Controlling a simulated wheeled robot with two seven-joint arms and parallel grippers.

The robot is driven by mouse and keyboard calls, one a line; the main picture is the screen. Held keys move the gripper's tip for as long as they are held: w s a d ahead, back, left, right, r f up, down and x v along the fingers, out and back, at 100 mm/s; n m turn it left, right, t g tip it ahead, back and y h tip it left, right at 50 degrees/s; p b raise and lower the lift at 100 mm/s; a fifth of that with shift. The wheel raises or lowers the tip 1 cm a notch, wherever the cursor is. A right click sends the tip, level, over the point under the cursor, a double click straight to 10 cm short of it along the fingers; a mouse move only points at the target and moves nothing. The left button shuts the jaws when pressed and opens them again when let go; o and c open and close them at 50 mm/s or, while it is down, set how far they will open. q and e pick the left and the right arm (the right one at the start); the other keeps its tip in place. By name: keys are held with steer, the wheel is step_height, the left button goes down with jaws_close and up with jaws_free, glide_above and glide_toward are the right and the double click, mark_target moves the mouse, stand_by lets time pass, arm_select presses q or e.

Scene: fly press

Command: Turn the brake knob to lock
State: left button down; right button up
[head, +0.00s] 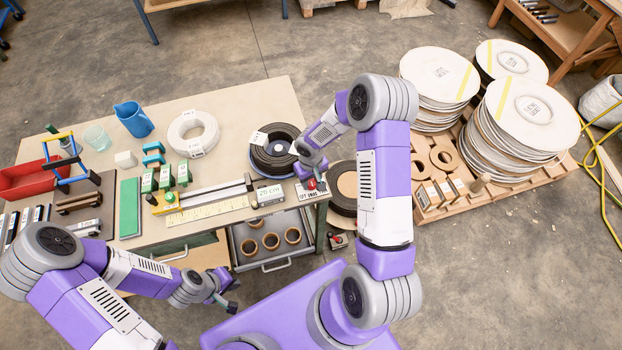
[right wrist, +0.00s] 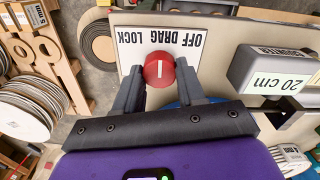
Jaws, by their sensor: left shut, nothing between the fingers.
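The brake knob (right wrist: 159,69) is red and round with a white line. In the right wrist view the line stands about upright in the picture, towards the middle word, DRAG, of the white OFF DRAG LOCK plate (right wrist: 165,40). The plate also shows at the table's right front corner in the head view (head: 313,194). My right gripper (right wrist: 160,75) has one finger on each side of the knob, both appearing to touch it. In the head view my right gripper (head: 311,180) partly hides the knob. My left gripper (head: 232,294) is shut and empty, in front of the table.
A black coil (head: 274,152) lies just behind my right gripper. A 20 cm block (head: 270,195) stands left of the plate. A drawer (head: 262,262) with several rings is open below.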

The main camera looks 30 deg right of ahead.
steer(key=c, duration=0.4)
steer(key=shift+o, duration=0.2)
steer(key=n, duration=0.4)
steer(key=shift+n, duration=2.5)
steer(key=o, duration=1.1)
steer(key=shift+c, duration=0.2)
steer(key=shift+r, duration=0.1)
